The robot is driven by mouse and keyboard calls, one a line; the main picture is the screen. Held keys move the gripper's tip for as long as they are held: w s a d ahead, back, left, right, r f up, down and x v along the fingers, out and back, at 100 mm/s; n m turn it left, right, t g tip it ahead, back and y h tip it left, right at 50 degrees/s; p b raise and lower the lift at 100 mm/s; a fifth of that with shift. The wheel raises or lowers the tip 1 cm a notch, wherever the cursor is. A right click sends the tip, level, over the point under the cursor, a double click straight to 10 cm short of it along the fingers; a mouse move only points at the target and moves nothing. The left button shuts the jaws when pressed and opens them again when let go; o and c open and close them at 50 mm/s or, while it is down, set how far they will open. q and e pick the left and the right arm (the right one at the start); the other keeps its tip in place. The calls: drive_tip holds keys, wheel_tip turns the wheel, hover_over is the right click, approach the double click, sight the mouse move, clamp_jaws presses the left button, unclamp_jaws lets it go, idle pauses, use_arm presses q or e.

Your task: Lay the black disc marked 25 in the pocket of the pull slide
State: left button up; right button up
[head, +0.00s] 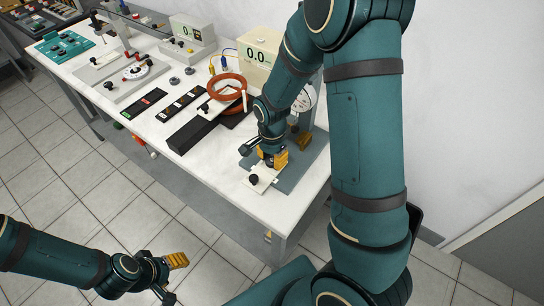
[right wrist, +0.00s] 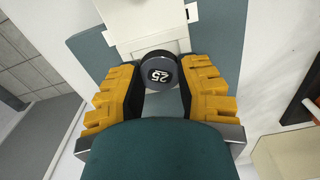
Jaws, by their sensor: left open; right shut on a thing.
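The black disc marked 25 (right wrist: 160,70) is between the yellow fingers of my right gripper (right wrist: 160,76), with its white number facing the wrist camera. In the head view my right gripper (head: 272,157) is low over the grey-blue base plate, just behind the cream pull slide (head: 264,174) with its black knob (head: 254,180). In the right wrist view the slide (right wrist: 146,24) lies just beyond the disc. I cannot make out its pocket, or whether the disc touches it. My left gripper (head: 171,278) is open and empty over the floor, away from the table.
The base plate (head: 308,166) carries a stand with a dial gauge (head: 304,98). Orange coils (head: 229,87), a long black block (head: 193,137) and a box with a display (head: 258,58) stand left of and behind my right arm. The table's front edge is close to the slide.

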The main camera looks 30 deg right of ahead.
drive_tip(key=shift+f, duration=0.2)
idle(0.7)
drive_tip(key=o, duration=1)
drive_tip(key=shift+o, duration=0.9)
drive_tip(key=shift+r, duration=0.15)
drive_tip(key=shift+o, duration=0.2)
drive_tip(key=shift+r+p, duration=1.85)
drive_tip(key=shift+r, duration=0.3)
drive_tip(key=o, duration=0.5)
drive_tip(key=shift+c, duration=0.2)
